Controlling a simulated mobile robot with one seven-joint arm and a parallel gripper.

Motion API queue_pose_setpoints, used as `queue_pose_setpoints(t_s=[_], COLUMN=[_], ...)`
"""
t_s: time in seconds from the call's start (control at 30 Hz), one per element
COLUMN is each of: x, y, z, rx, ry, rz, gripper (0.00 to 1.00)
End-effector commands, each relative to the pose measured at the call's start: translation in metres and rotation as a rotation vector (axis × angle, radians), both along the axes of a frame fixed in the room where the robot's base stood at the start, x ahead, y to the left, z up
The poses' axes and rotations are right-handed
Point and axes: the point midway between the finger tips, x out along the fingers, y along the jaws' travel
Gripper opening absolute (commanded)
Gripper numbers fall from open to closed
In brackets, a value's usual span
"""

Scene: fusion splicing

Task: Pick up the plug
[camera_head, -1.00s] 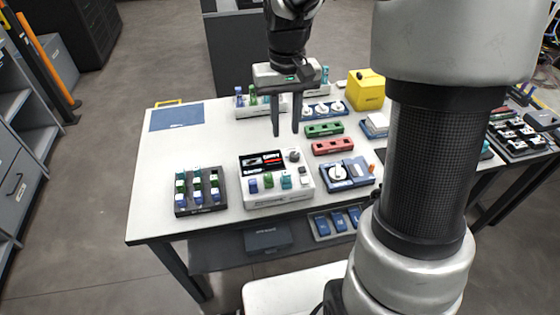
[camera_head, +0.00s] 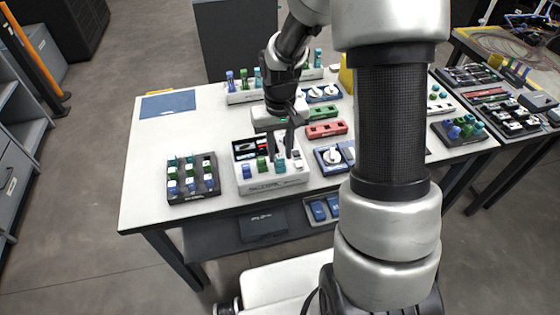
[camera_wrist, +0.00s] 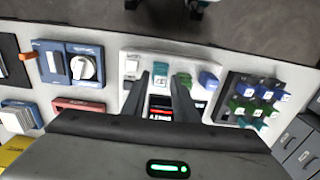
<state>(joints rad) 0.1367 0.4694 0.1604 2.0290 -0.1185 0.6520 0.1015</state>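The plugs stand in a row on the white splicer box. They are a blue plug (camera_head: 246,172), a green plug (camera_head: 262,166) and a teal plug (camera_head: 280,166). My gripper (camera_head: 280,156) points down over the box with its fingers apart, at the teal plug. In the wrist view, the teal plug (camera_wrist: 161,71) shows between the fingertips of my gripper (camera_wrist: 162,77). The green plug (camera_wrist: 184,79) is close beside the right finger, with the blue plug (camera_wrist: 208,80) further right. I cannot tell whether the fingers touch the teal plug.
A dark rack (camera_head: 192,192) with several plugs stands left of the box. A red block (camera_head: 326,129) and a blue device with a white dial (camera_head: 332,157) stand to its right. More plugs stand behind. The white table (camera_head: 140,195) is clear at its left.

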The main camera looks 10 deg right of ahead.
Motion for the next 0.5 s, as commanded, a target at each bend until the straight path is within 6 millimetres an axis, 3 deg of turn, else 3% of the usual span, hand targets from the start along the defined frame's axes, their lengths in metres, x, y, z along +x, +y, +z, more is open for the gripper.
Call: queue_pose_setpoints(t_s=[0.3,0.47,0.5], x=[0.0001,0.0001,0.0001], y=[0.0,0.0,0.0], z=[-0.0079,-0.0078,-0.0078], rx=[0.0,0.0,0.0], ry=[-0.001,-0.001,-0.001], rz=[0.001,0.001,0.001], gripper=[0.27,0.01,0.0])
